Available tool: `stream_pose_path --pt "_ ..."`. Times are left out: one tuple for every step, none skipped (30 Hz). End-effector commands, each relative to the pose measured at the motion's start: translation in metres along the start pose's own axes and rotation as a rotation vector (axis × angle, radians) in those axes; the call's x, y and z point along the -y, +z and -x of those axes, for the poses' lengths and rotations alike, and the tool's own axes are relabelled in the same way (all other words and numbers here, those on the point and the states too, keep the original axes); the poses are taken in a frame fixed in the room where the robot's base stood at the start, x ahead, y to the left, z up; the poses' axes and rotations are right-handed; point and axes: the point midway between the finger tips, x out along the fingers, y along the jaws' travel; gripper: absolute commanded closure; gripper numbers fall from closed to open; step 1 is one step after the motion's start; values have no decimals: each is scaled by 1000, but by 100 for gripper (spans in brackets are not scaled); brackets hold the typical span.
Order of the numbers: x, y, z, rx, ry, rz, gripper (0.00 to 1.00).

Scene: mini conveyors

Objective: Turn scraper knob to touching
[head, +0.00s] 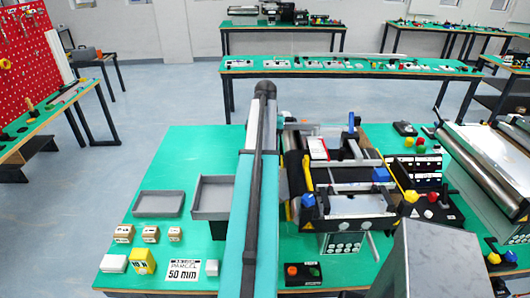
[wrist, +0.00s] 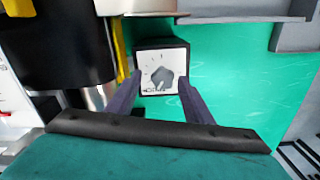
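In the wrist view a grey knob (wrist: 163,78) sits on a white dial plate with marks and small lettering, on a dark box. The lettering is too small to read, so I cannot confirm that this is the scraper knob. My gripper (wrist: 159,85) is open, with one dark finger on each side of the knob. A gap shows between the knob and each finger; I cannot tell how far the fingertips reach in depth. In the head view I cannot make out this knob or my gripper.
A black roller (wrist: 60,45) stands close at left in the wrist view, with a yellow strip (wrist: 120,48) beside it. In the head view the mini conveyor machine (head: 345,203) stands on the green table (head: 185,160). A grey tray (head: 158,204) lies left.

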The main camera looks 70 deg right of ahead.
Motion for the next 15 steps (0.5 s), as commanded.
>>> stream_pose_path --pt "1 0 0 0 -1 1 53" --pt "1 0 0 0 -1 1 53" --pt "1 0 0 0 -1 1 53" --pt "1 0 0 0 -2 1 53" --pt "1 0 0 0 -2 1 53" --pt "2 0 0 0 -2 1 53" --pt "2 0 1 0 -2 1 53" --pt "2 0 2 0 -2 1 53" --pt "2 0 3 0 -3 2 53" --pt "2 0 4 0 -3 2 53" --pt "2 0 5 0 -3 2 53" --pt "2 0 7 0 -3 2 53" --pt "2 0 9 0 -3 2 53" --pt "2 0 12 0 -3 2 53" --pt "2 0 15 0 -3 2 53"
